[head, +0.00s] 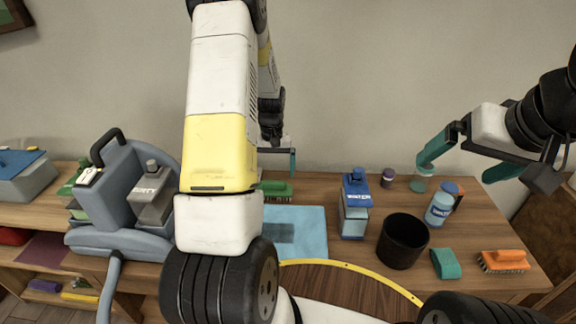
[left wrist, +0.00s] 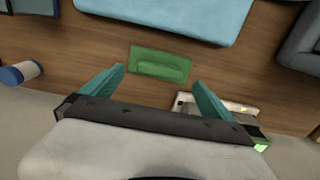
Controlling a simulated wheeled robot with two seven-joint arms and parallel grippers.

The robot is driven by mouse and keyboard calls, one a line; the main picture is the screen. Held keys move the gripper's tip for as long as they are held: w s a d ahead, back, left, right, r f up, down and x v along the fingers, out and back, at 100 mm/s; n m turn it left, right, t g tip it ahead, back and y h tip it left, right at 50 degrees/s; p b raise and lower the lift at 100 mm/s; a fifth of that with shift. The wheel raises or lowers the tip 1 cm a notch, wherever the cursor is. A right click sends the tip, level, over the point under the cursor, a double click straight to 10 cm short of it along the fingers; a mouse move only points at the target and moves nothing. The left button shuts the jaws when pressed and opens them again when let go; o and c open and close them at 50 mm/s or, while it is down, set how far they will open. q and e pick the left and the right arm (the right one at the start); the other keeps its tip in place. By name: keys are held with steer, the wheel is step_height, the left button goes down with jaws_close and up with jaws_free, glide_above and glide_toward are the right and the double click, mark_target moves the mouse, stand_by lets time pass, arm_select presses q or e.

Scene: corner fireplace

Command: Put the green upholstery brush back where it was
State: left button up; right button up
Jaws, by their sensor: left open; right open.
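The green upholstery brush (head: 275,190) lies on the wooden table behind the light blue mat (head: 313,224), partly hidden by my left arm. In the left wrist view the brush (left wrist: 160,64) lies flat just beyond my left gripper's fingertips, between their lines. My left gripper (left wrist: 159,82) is open and empty, above the table near the wall. In the head view most of it is hidden behind my own arm. My right gripper (head: 455,170) is open and empty above the table's right rear part.
A grey-blue cleaning machine (head: 115,195) stands at left. A WINTER bottle (head: 355,208), black cup (head: 402,242), white-and-blue bottle (head: 440,207), teal sponge (head: 445,263) and orange brush (head: 503,260) stand or lie at right. A pale object (left wrist: 220,106) shows beside the left gripper's right finger.

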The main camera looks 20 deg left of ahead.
arm_select(q)
step_height(320, 180, up, 7)
step_height(320, 180, up, 16)
steer(key=f+m+t+h, duration=0.1)
steer(key=t, duration=0.2)
glide_above(274, 181)
steer(key=s+d, duration=0.7)
steer(key=s, duration=0.2)
steer(key=s+d+r+m+t, duration=0.1)
steer(key=s+d+r, duration=0.2)
steer(key=s, duration=0.4)
steer(key=s+d+r+m+t+h, duration=0.1)
steer(key=s+d+r+t, duration=0.1)
steer(key=s, duration=0.6)
step_height(274, 181, up, 2)
steer(key=shift+d+r+m, duration=0.1)
steer(key=shift+d+m, duration=0.2)
steer(key=shift+d, duration=0.3)
steer(key=shift+s, duration=0.1)
